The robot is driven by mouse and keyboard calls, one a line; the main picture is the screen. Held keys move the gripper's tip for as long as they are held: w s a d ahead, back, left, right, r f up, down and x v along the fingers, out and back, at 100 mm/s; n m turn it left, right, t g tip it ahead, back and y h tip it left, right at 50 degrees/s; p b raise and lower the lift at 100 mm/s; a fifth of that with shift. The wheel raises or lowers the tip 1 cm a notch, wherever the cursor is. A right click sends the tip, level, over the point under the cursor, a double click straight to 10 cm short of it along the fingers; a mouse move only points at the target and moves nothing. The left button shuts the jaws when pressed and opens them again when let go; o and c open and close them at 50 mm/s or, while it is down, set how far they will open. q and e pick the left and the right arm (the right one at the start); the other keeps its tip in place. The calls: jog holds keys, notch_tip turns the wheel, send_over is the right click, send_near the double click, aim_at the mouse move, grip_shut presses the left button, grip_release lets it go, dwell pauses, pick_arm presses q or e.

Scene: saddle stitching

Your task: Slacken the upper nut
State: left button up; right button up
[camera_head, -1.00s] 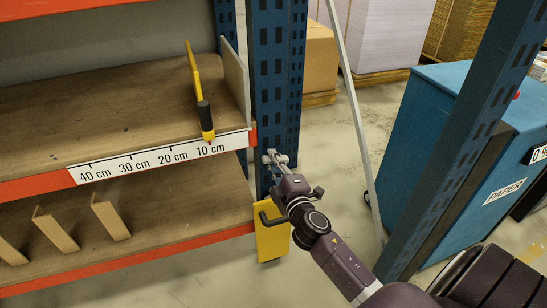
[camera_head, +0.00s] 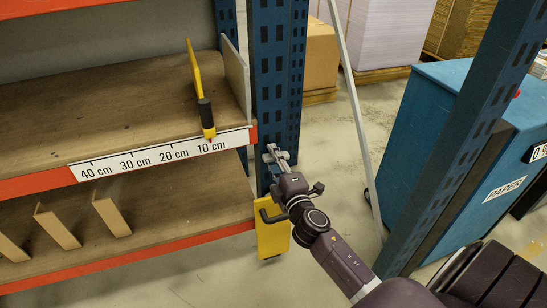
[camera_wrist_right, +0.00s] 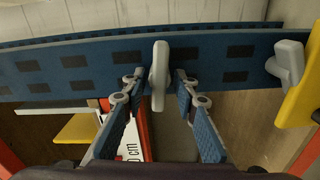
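The upper nut (camera_wrist_right: 160,75) is a pale grey, long-winged piece on the blue slotted upright (camera_wrist_right: 222,60). In the right wrist view it stands between the two fingers of my right gripper (camera_wrist_right: 160,82). The fingers are open, one on each side, with a small gap visible beside the nut. In the head view my right gripper (camera_head: 277,153) is at the blue upright (camera_head: 277,70), just right of the shelf edge. A second grey nut (camera_wrist_right: 287,60) sits further along, beside the yellow plate (camera_wrist_right: 303,80). My left gripper is out of view.
The yellow plate with a dark hook (camera_head: 272,235) hangs below my right gripper. The shelf's scale strip (camera_head: 160,157) and a yellow bar with a black grip (camera_head: 204,112) are left of the upright. A blue paper cabinet (camera_head: 430,140) stands right; floor shows between.

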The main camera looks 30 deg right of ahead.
jog(key=v, duration=1.2)
dwell(0.6)
